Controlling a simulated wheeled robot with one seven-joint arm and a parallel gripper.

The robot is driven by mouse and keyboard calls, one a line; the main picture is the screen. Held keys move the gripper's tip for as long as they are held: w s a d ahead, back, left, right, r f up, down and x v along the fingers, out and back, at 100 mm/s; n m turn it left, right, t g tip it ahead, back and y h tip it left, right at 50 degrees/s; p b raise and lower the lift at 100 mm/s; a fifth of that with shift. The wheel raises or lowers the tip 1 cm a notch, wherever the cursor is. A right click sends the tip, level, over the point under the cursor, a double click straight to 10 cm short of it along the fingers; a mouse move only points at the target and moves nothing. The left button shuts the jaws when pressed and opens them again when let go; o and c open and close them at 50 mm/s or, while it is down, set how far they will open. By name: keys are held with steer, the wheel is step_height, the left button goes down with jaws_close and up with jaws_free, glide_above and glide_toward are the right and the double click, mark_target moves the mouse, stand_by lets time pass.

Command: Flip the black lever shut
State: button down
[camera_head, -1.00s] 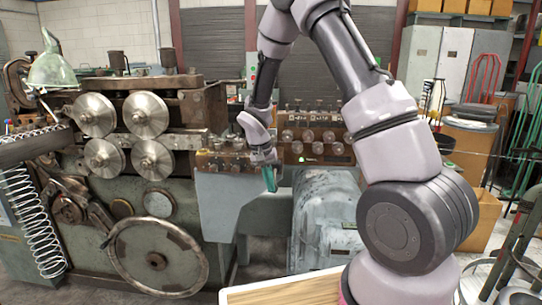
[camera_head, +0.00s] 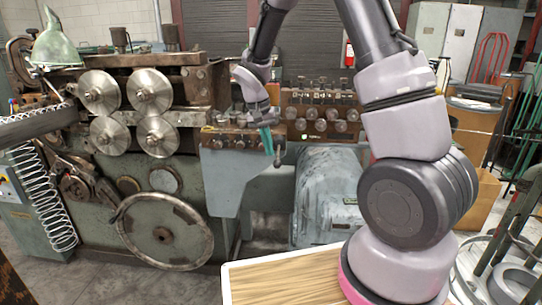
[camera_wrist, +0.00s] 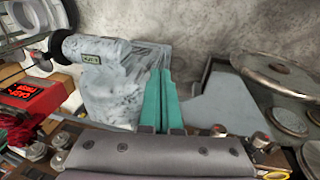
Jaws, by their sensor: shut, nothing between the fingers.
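My gripper (camera_head: 268,150) has teal fingers, pressed together and empty. In the head view it points down in front of the rusty ledge on the right part of the coiler (camera_head: 225,140). In the wrist view the shut fingers (camera_wrist: 162,75) point toward the mottled grey motor housing (camera_wrist: 110,85). A small dark rod with a knob (camera_head: 278,157) hangs just right of the fingertips in the head view. I cannot tell whether it is the black lever, or whether the fingers touch it. No black lever is clearly identifiable in the wrist view.
Steel rollers (camera_head: 98,92) and a large handwheel (camera_head: 165,231) are on the machine's left part. A row of knobs (camera_head: 320,112) stands behind my gripper. A grey motor (camera_head: 328,195) sits below right. A red box (camera_wrist: 30,97) shows in the wrist view.

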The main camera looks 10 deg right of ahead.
step_height(320, 180, up, 5)
steer(key=s+a, duration=0.2)
steer(key=s, duration=0.1)
steer(key=shift+a, duration=0.15)
